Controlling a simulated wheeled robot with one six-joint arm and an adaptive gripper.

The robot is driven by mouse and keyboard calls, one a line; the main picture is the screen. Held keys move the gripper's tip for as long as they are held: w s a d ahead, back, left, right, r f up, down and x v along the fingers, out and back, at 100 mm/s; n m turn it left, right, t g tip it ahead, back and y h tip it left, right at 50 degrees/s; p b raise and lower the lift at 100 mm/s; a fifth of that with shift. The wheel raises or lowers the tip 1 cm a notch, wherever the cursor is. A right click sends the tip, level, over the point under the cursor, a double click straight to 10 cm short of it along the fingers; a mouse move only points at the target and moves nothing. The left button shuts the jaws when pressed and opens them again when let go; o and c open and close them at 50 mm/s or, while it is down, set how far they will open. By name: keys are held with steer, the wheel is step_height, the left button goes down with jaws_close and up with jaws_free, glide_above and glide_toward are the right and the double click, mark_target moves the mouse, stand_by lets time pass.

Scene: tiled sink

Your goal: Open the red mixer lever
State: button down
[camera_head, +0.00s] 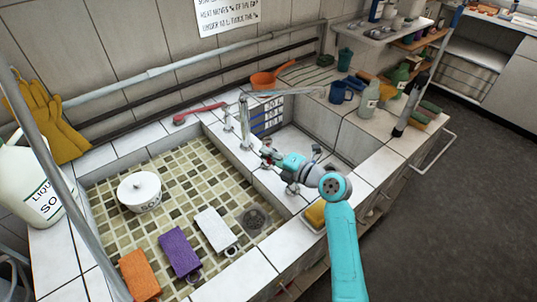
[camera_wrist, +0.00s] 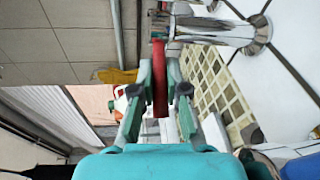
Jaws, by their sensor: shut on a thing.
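The red mixer lever (camera_wrist: 159,78) shows in the wrist view as a narrow red bar between the two fingers of my gripper (camera_wrist: 160,92). My gripper is shut on it, with a finger against each side. The chrome mixer body (camera_wrist: 215,30) lies just beyond, at the top of the wrist view. In the head view my gripper (camera_head: 270,156) reaches in from the right to the divider between the two basins, beside the chrome tap (camera_head: 244,120). There the lever is mostly hidden by my gripper, with only a bit of red at the fingertips.
A red-handled tool (camera_head: 200,113) lies on the back ledge. An orange pan (camera_head: 272,80), blue mug (camera_head: 341,92) and bottles stand behind the right basin.

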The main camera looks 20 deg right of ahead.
steer(key=c, duration=1.2)
jaws_free()
steer(key=v, duration=1.2)
steer(key=shift+d+f, duration=0.1)
